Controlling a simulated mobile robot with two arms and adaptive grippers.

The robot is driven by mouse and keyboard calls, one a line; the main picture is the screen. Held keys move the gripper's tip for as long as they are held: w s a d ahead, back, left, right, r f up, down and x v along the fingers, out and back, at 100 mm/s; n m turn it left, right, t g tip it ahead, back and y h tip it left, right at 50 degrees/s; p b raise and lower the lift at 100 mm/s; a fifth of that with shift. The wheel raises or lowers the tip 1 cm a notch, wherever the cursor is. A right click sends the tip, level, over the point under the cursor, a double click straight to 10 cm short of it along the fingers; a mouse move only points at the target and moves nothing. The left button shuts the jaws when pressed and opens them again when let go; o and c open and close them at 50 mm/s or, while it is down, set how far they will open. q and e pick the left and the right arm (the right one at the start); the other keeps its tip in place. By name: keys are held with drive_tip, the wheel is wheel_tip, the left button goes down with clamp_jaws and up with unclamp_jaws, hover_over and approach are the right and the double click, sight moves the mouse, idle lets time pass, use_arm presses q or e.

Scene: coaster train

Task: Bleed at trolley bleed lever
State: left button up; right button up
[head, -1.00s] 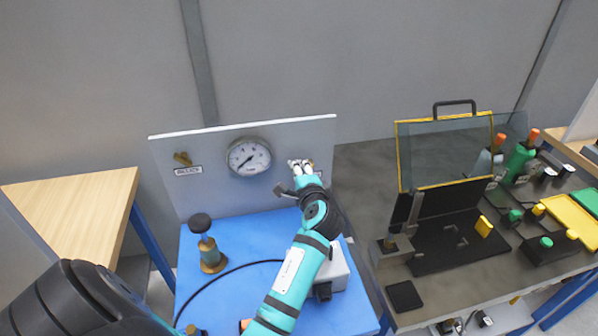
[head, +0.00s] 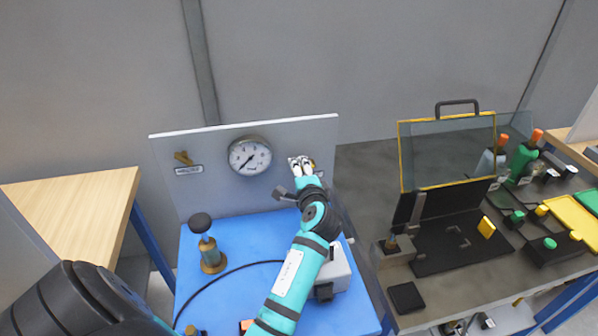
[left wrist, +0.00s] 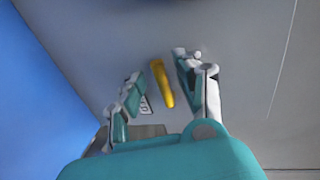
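A yellow lever (left wrist: 162,84) on the grey upright panel (left wrist: 235,60) shows in the left wrist view, between the two fingers of my left gripper (left wrist: 158,66). The fingers are apart, one on each side of the lever, and I see a gap to it on both sides. A small white label (left wrist: 144,104) beside it is partly hidden by a finger. In the head view my left gripper (head: 302,162) is at the panel's right part and mostly covers this lever. My right gripper is in neither view.
A round gauge (head: 250,156) and a brass-coloured lever (head: 183,158) with a label sit further left on the panel. A pump-like cylinder (head: 211,255) and a black hose stand on the blue trolley top (head: 240,232). A bench with a yellow-framed guard (head: 445,150) is right.

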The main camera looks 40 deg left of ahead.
sight(296, 133)
use_arm(q)
wheel_tip(296, 133, up, 10)
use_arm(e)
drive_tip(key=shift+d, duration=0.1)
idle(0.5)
